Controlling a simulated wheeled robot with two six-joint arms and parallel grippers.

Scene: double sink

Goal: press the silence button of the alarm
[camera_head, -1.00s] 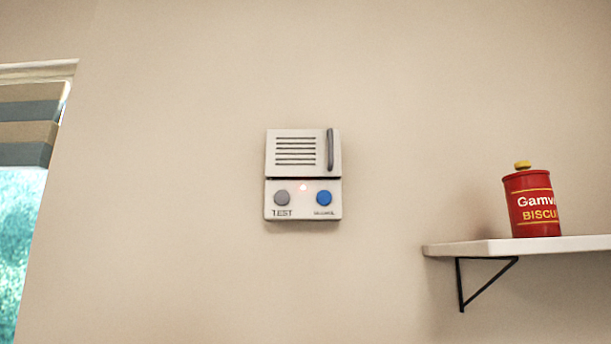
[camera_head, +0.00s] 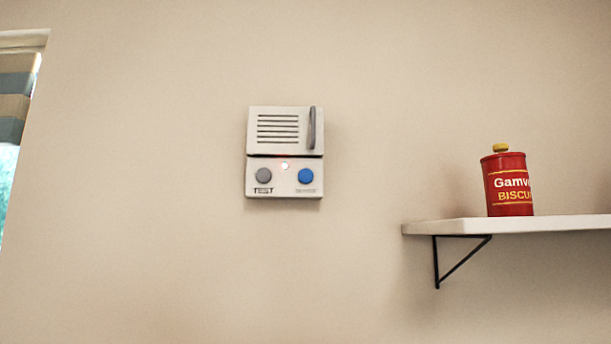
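The alarm (camera_head: 285,151) is a pale box mounted on the wall, left of the picture's middle. Its upper part has a slotted grille and a dark grey upright handle (camera_head: 312,128). Its lower part has a grey button (camera_head: 264,175) above the word TEST and a blue button (camera_head: 306,176) above a small label that is hard to read. A small light (camera_head: 284,166) glows between and above the buttons. Neither of my grippers shows in the head view.
A white shelf (camera_head: 560,226) on a black bracket (camera_head: 460,260) juts out at the right, with a red biscuit tin (camera_head: 508,183) on it. A window with a striped blind (camera_head: 14,95) is at the left edge. The wall around the alarm is bare.

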